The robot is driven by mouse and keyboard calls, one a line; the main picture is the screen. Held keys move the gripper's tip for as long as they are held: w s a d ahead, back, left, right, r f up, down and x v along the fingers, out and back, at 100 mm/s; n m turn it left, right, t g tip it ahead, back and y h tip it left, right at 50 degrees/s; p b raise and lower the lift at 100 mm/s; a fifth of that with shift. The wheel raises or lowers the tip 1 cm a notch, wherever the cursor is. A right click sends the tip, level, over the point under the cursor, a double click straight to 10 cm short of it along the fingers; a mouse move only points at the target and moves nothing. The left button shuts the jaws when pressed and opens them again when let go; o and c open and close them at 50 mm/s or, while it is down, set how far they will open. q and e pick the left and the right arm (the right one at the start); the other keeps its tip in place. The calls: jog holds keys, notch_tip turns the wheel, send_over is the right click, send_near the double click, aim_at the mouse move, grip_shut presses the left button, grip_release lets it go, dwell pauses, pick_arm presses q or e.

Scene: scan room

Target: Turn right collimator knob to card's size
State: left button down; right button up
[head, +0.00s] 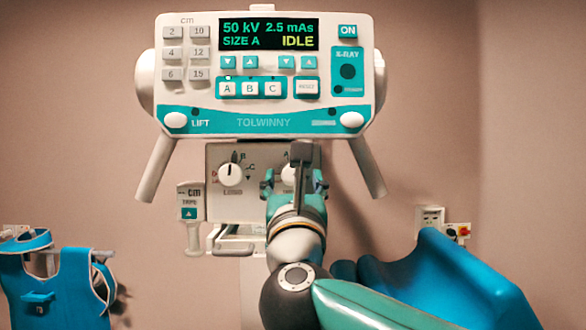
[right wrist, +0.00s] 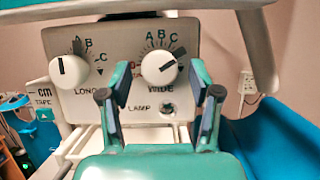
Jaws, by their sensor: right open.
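The right collimator knob (right wrist: 158,67) is a round white dial over the label WIDE, with A, B and C above it. Its dark mark appears to point up and right, toward C. In the head view only part of this knob (head: 288,174) shows behind my right gripper (head: 294,183). In the right wrist view that gripper (right wrist: 161,88) is open, with one finger on either side of the knob in the picture; I cannot tell whether they touch it. The console display (head: 269,34) reads SIZE A and IDLE. No separate card is recognisable. My left gripper is not in view.
The left collimator knob (head: 231,174), labelled LONG, is on the same panel. A small LAMP control (right wrist: 167,107) sits below the right knob. Handles (head: 156,170) hang on both sides.

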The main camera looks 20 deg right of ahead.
jog(key=shift+w+r, duration=0.1)
jog(key=shift+w, duration=0.2)
jog(key=c, duration=1.1)
jog(key=shift+c, duration=0.2)
